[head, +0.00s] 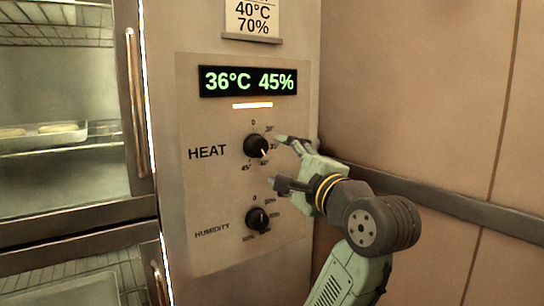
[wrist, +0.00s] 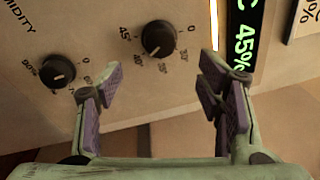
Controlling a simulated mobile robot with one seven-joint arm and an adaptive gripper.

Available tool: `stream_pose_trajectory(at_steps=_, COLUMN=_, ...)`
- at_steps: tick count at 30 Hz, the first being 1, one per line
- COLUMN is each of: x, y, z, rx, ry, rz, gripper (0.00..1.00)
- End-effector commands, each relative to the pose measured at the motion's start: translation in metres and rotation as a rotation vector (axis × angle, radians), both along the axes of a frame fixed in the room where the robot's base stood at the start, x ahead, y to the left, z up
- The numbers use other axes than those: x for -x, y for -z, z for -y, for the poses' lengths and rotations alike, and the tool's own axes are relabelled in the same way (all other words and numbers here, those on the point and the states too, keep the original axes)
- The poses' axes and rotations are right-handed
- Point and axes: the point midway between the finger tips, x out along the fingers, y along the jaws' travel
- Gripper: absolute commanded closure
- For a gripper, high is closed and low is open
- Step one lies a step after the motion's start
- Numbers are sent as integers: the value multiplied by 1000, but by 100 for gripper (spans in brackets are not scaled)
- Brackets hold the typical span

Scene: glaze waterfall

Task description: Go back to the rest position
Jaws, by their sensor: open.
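My gripper (head: 279,162) is open and empty in front of the control panel, just right of the black HEAT knob (head: 257,146). In the wrist view its two fingers (wrist: 158,92) stand wide apart with nothing between them. The HEAT knob (wrist: 158,38) lies beyond the fingertips there, and no finger appears to hold it. The black HUMIDITY knob (head: 257,219) is below the gripper in the head view, and it also shows at the left in the wrist view (wrist: 58,71).
The display (head: 248,81) reads 36°C 45%. A card (head: 252,18) above it reads 40°C 70%. A glass-doored cabinet with a vertical handle (head: 136,105) stands at left, with trays on racks inside. A tan wall (head: 430,80) with a dark rail (head: 450,202) is at right, close to my arm.

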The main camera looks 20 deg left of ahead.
Motion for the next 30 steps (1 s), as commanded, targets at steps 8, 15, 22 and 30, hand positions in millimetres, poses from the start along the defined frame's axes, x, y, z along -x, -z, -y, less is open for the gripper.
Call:
stream_pose_trajectory(at_steps=8, x=13, y=1, z=13, rx=-1, ry=1, rz=1, gripper=39)
stream_pose_trajectory(at_steps=15, x=13, y=1, z=12, rx=0, ry=1, rz=3, gripper=39)
stream_pose_trajectory(at_steps=22, x=30, y=-4, z=-43, rx=97, ry=23, rz=318, gripper=39)
stream_pose_trajectory(at_steps=30, x=166, y=-21, z=-157, rx=224, ry=251, rz=1221, gripper=39)
